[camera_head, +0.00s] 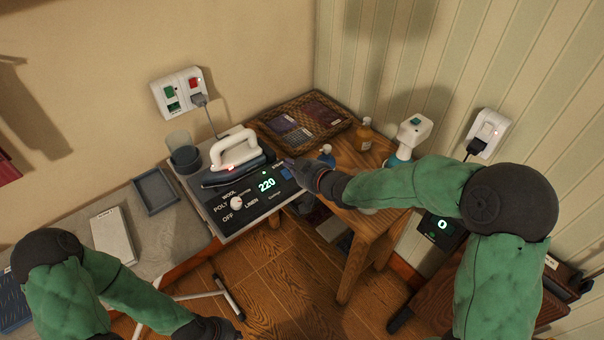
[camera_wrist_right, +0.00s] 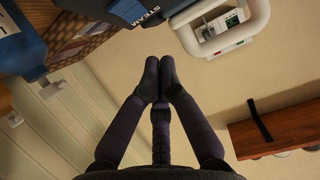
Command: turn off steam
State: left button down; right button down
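The steam station (camera_head: 232,207) is a grey and black unit with a green "220" display, a white knob (camera_head: 236,202) and fabric labels. A white-handled iron (camera_head: 236,160) rests on top. My right gripper (camera_head: 290,166) is at the station's right edge, beside the display. In the right wrist view its fingertips (camera_wrist_right: 159,68) are together and hold nothing visible. The "STEAM" label (camera_wrist_right: 140,18) shows just above them; whether they touch the station is unclear. The steam control itself is not clearly visible. My left gripper (camera_head: 222,332) is low in the head view, its fingertips unclear.
A wall socket with green and red switches (camera_head: 178,92) is behind the station. A wooden table (camera_head: 350,185) on the right holds a woven tray (camera_head: 261,123), an amber bottle (camera_head: 363,135) and a white spray bottle (camera_head: 411,134). A grey tray (camera_head: 155,191) lies left.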

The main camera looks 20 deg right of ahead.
aim_at(284, 172)
jog(key=f, duration=0.1)
jog(key=w+f+b, duration=0.1)
jog(key=shift+a+f, duration=0.2)
jog(key=shift+f, duration=0.15)
jog(key=shift+w+a+f+b, duration=0.1)
jog(key=shift+w+f+b, duration=0.2)
jog(key=shift+f, duration=0.25)
jog(key=shift+w+f, duration=0.15)
jog(key=shift+f, duration=0.1)
jog(key=shift+w+a, duration=0.1)
jog(key=shift+w, duration=0.1)
jog(key=shift+w+a+r, duration=0.25)
jog(key=shift+w+r, duration=0.1)
jog(key=shift+w, duration=0.25)
